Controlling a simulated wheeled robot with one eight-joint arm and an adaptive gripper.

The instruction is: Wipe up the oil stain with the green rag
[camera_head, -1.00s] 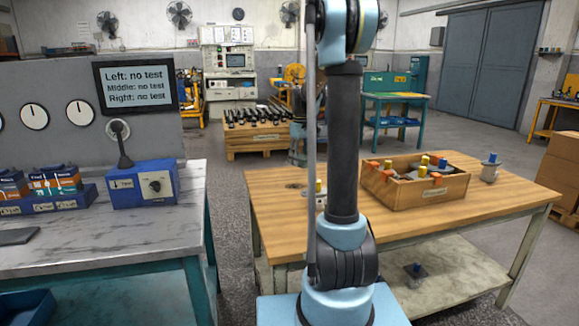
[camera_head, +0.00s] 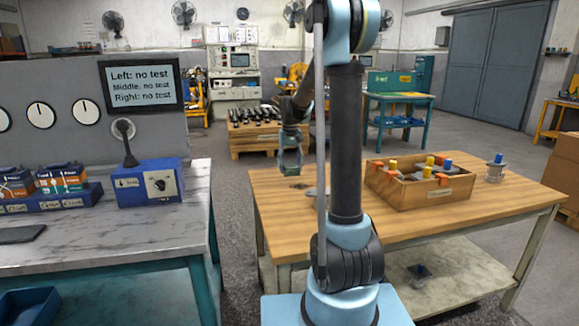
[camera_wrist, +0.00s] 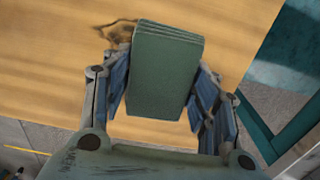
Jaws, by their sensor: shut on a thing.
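The green rag (camera_wrist: 165,72) is a folded, thick dark green pad. It sits between the two fingers of my gripper (camera_wrist: 160,95) in the wrist view, and the fingers are shut on it. In the head view my gripper (camera_head: 290,165) hangs over the left part of the wooden table, and the rag is hard to make out there. The oil stain (camera_wrist: 117,34) is a brown patch on the wood, just beyond the rag's upper left corner in the wrist view and partly hidden by it. In the head view the stain (camera_head: 299,186) is a small dark mark beneath my gripper.
A wooden box (camera_head: 420,192) of parts stands on the wooden table (camera_head: 480,214), with a small blue-topped part (camera_head: 495,168) to its right. A grey part (camera_head: 313,191) lies near the stain, partly hidden by my arm. A marble-topped bench (camera_head: 130,232) stands left, across a gap.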

